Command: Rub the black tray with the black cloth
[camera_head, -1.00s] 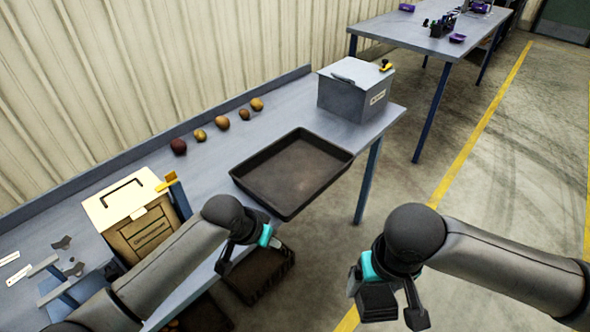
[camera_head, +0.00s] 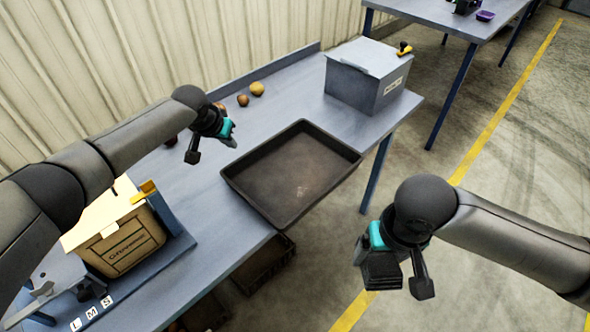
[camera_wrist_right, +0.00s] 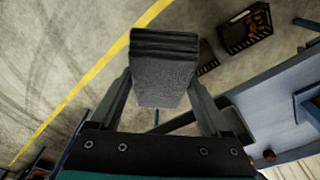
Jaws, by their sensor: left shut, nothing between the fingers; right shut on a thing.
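The black tray (camera_head: 262,209) lies on the grey bench at its front edge, empty, with light marks on its bottom. My right gripper (camera_head: 398,280) is over the floor to the right of the tray, apart from it. It is shut on the folded black cloth (camera_head: 382,271). The cloth also shows between the fingers in the right wrist view (camera_wrist_right: 164,72). My left gripper (camera_head: 212,152) is shut and empty above the bench, just left of the tray's back left corner.
A grey lidded box (camera_head: 362,75) stands behind the tray. A cardboard box (camera_head: 122,240) stands at the left, near my left arm. Several potatoes (camera_head: 257,89) lie along the wall. Dark crates (camera_head: 265,262) sit below the bench. The floor at right is clear.

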